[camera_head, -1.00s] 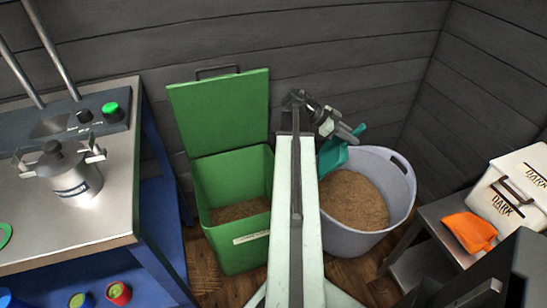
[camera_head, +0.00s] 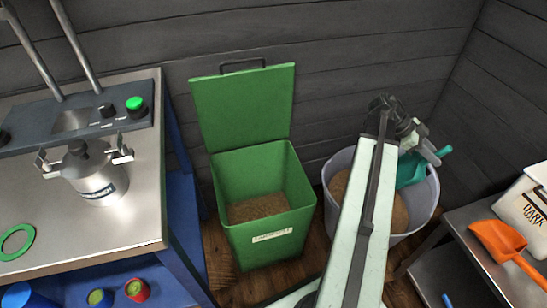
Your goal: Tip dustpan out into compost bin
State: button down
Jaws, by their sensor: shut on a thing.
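The compost bin (camera_head: 268,238) is a green box with its lid (camera_head: 243,107) swung up open against the wall. Brown loose material lies in it. The dustpan (camera_head: 410,171) is teal. My gripper (camera_head: 436,153) is shut on the dustpan at its handle end. The dustpan is over the grey tub's right part, to the right of the compost bin and apart from it. My arm hides part of the tub. I cannot tell whether the dustpan holds anything.
The grey tub (camera_head: 428,203) holds brown grain-like material. A steel-topped bench (camera_head: 130,215) with a metal pot (camera_head: 92,172) stands at left. At right, a table (camera_head: 462,222) bears an orange scoop (camera_head: 498,240) and a white "DARK" box (camera_head: 520,208). Plank walls close the back.

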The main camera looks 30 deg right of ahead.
aim_at(443, 151)
jog(key=shift+r, duration=0.1)
dwell(0.3)
jog(key=p, duration=0.2)
jog(key=shift+s+r+t+y+p, duration=0.1)
jog(key=shift+r+t+y+p, duration=0.2)
jog(key=shift+r+p, duration=0.1)
jog(key=t+p, duration=0.1)
jog(key=p, duration=0.1)
jog(key=t+y+p, duration=0.1)
jog(key=p, duration=0.1)
jog(key=r+t+y+p, duration=0.1)
jog(key=p, duration=0.1)
jog(key=shift+s+d, duration=0.25)
jog(key=shift+s, duration=0.05)
jog(key=t+y+p, duration=0.2)
jog(key=p, duration=0.1)
jog(key=r+t+p, duration=0.1)
jog(key=p, duration=0.1)
jog(key=shift+s+d+r+y, duration=0.1)
jog(key=shift+s+d+y, duration=0.2)
jog(key=shift+s+y, duration=0.1)
jog(key=shift+t+y, duration=0.3)
jog(key=shift+t, duration=0.2)
